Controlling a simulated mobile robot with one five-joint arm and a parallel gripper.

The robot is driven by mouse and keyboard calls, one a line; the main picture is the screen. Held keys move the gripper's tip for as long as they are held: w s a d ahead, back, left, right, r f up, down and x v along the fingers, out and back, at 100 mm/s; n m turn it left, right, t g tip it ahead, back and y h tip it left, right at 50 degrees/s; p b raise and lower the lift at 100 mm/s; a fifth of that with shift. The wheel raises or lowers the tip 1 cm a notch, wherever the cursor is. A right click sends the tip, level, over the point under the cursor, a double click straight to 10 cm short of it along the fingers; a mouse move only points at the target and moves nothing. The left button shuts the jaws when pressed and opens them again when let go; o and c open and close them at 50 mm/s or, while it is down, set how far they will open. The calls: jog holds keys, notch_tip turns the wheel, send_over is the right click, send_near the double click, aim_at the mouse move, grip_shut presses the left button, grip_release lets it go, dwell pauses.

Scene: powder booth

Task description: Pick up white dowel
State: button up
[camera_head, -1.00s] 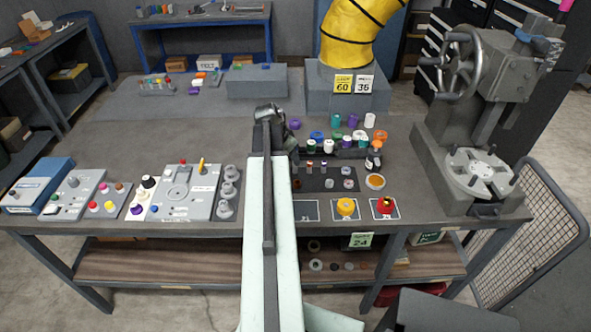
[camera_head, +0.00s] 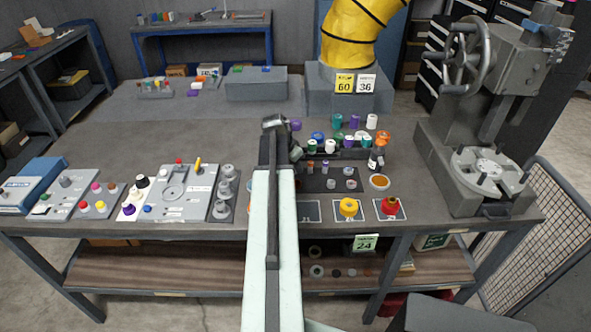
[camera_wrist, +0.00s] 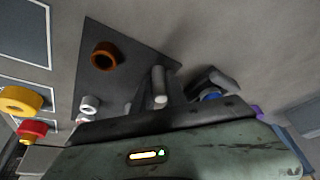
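A white upright cylinder (camera_head: 371,122), which looks like the white dowel, stands on the bench at the back right, beside a purple cylinder (camera_head: 354,122) and a teal one (camera_head: 337,121). My gripper (camera_head: 273,124) is over the middle of the bench, left of and apart from the white cylinder. In the wrist view a grey cylinder with a pale end (camera_wrist: 160,86) shows near the dark gripper parts; I cannot tell what it is. The fingertips are not clear, so the opening does not show.
A dark mat with rings, an orange-brown cup (camera_head: 379,182) and capped bottles lies right of my arm. A yellow knob (camera_head: 348,207) and a red knob (camera_head: 390,206) sit at the front. A grey press (camera_head: 490,165) stands at the right. Panels with knobs (camera_head: 185,190) fill the left front.

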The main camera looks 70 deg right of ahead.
grip_shut()
notch_tip(320, 180, up, 12)
jog(key=p, duration=1.1)
jog(key=shift+f+p, duration=0.1)
jog(key=shift+p, duration=0.3)
jog(key=shift+f, duration=0.2)
jog(key=shift+s, duration=0.15)
